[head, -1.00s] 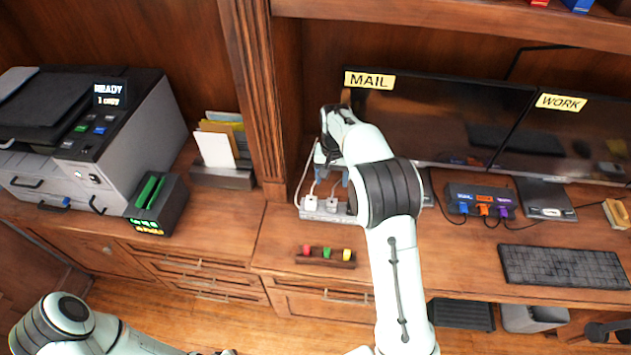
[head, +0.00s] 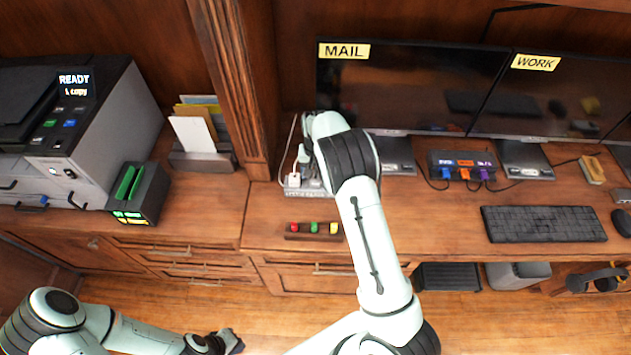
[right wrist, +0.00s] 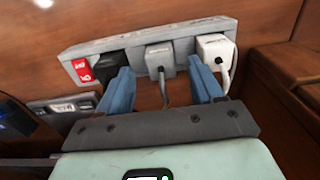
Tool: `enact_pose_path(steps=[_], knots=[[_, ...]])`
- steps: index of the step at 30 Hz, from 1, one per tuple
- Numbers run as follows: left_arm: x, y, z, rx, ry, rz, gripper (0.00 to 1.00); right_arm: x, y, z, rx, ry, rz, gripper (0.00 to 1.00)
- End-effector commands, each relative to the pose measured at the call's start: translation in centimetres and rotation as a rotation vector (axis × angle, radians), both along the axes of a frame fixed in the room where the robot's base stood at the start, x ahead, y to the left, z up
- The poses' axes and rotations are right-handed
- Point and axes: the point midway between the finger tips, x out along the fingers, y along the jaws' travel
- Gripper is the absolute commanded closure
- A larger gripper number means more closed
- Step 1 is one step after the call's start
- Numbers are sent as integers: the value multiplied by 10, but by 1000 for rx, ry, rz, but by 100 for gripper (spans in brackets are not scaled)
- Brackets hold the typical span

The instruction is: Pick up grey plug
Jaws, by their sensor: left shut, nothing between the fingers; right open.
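The grey plug (right wrist: 160,58) sits in the middle of the power strip (right wrist: 130,45) in the right wrist view, its cord hanging down. A black plug (right wrist: 112,68) is to its left and a white plug (right wrist: 215,48) to its right. My right gripper (right wrist: 160,70) is open, its blue fingers on either side of the grey plug; I cannot tell whether they touch it. In the head view the right hand (head: 312,160) is at the power strip (head: 296,193) and hides part of it. My left gripper (head: 229,341) is shut and empty, low over the floor.
A red switch (right wrist: 82,70) is at the strip's left end. A wooden block with coloured buttons (head: 314,231) lies in front of the strip. A wooden post (head: 235,90) and letter holder (head: 203,160) stand left. Monitors, a hub (head: 463,166) and keyboard (head: 543,223) are right.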

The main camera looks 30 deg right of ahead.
Motion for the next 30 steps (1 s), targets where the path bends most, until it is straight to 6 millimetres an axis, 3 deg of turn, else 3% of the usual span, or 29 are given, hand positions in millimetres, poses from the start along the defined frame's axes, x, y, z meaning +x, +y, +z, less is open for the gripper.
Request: enact_pose_path(steps=[4, 12, 14, 18, 30], knots=[[3, 0, 2, 0, -3, 0, 100, 1, 0, -17, 0, 0, -1, 34], [3, 0, 2, 0, -3, 0, 100, 1, 0, -20, 0, -1, 0, 34], [3, 0, 2, 0, -3, 0, 100, 1, 0, -20, 0, -1, 0, 50], [3, 0, 2, 0, -3, 0, 100, 1, 0, -20, 0, -1, 0, 94], [2, 0, 2, 0, -2, 0, 100, 1, 1, -15, 1, -3, 0, 95]])
